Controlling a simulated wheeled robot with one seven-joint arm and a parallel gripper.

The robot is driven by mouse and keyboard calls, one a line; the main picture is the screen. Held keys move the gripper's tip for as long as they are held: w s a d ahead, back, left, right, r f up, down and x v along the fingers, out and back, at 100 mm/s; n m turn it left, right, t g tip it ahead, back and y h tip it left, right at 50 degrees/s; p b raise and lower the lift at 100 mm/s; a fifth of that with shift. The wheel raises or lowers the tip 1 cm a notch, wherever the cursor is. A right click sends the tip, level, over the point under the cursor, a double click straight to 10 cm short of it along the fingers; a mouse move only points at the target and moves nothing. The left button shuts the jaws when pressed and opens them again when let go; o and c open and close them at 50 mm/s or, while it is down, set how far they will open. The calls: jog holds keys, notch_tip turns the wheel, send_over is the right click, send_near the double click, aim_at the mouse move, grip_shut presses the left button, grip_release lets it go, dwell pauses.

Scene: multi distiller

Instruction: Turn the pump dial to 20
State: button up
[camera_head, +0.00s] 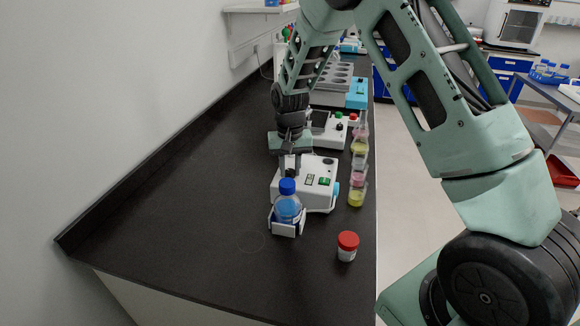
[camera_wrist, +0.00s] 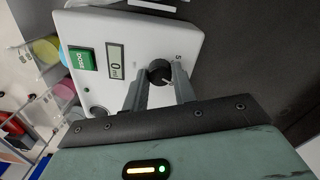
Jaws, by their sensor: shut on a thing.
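The pump (camera_head: 318,190) is a white box on the black bench, with a small display and a green switch on its top. In the wrist view, the pump (camera_wrist: 140,45) shows a display (camera_wrist: 116,60) that seems to read 0 and a green button (camera_wrist: 82,61). The black dial (camera_wrist: 159,72) sits between the fingers of my gripper (camera_wrist: 158,82), which is shut on it from above. A white mark shows on the dial, and a number 5 is printed beside it. The rest of the scale is hidden. In the head view my gripper (camera_head: 291,163) covers the dial.
A blue-capped bottle (camera_head: 287,207) stands in a white holder at the pump's front. A red-capped jar (camera_head: 347,246) and several coloured cups (camera_head: 357,190) are at the right edge. Another white device (camera_head: 328,130) stands behind. The bench's left side is clear.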

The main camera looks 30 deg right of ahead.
aim_at(291, 171)
jog(key=shift+r+m+p, duration=0.1)
jog(key=shift+m+p, duration=0.3)
jog(key=shift+m, duration=1.8)
jog(key=o, duration=1)
notch_tip(291, 171, up, 17)
jog(key=b, duration=0.2)
jog(key=shift+r, duration=0.15)
